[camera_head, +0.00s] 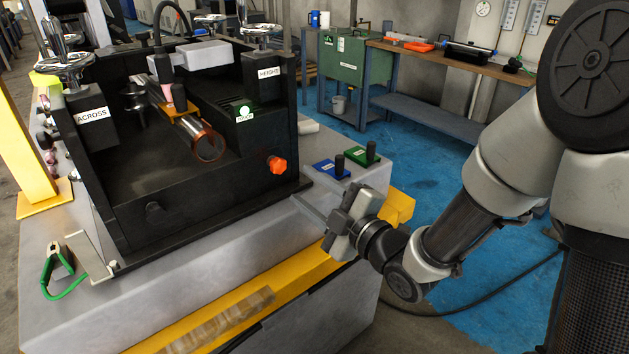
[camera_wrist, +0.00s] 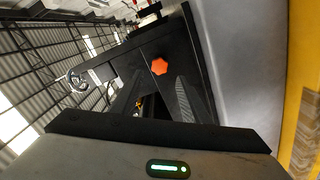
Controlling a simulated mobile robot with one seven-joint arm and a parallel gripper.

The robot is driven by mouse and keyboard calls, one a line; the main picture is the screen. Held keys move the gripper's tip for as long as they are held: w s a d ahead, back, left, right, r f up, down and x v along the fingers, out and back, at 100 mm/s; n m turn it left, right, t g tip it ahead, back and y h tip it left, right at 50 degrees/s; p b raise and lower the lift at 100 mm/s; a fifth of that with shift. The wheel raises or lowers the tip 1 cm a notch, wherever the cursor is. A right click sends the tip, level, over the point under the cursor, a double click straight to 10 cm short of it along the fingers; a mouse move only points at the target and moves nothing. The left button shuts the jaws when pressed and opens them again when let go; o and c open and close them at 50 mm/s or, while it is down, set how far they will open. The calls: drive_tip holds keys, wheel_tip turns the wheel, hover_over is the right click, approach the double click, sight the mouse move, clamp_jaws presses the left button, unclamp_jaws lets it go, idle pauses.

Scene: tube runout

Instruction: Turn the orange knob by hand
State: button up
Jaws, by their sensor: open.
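The orange knob (camera_head: 277,165) sits on the front right of the black machine housing (camera_head: 190,205). It also shows in the wrist view (camera_wrist: 159,67), ahead of my gripper and between the lines of its two fingers. My gripper (camera_head: 308,207) is to the right of and below the knob in the head view, near the housing's right front corner, apart from the knob. In the wrist view the two dark fingers (camera_wrist: 165,98) are spread with nothing between them. A copper-coloured tube (camera_head: 207,146) lies in the machine.
Blue (camera_head: 331,168) and green (camera_head: 362,155) plates with black handles sit on the bench top right of the housing. A green-handled tool (camera_head: 60,265) is at the front left. A yellow rail (camera_head: 235,310) runs along the bench front. A workbench (camera_head: 450,60) stands behind.

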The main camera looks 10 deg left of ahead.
sight(280, 167)
drive_tip(key=p+x, duration=0.1)
drive_tip(key=x, duration=0.6)
drive_tip(key=shift+a+r, duration=0.1)
drive_tip(key=shift+r, duration=0.1)
drive_tip(key=shift+w+a+f, duration=0.1)
drive_tip(key=shift+w+a, duration=0.05)
drive_tip(key=shift+w, duration=0.1)
drive_tip(key=shift+b, duration=0.4)
drive_tip(key=c, duration=0.8)
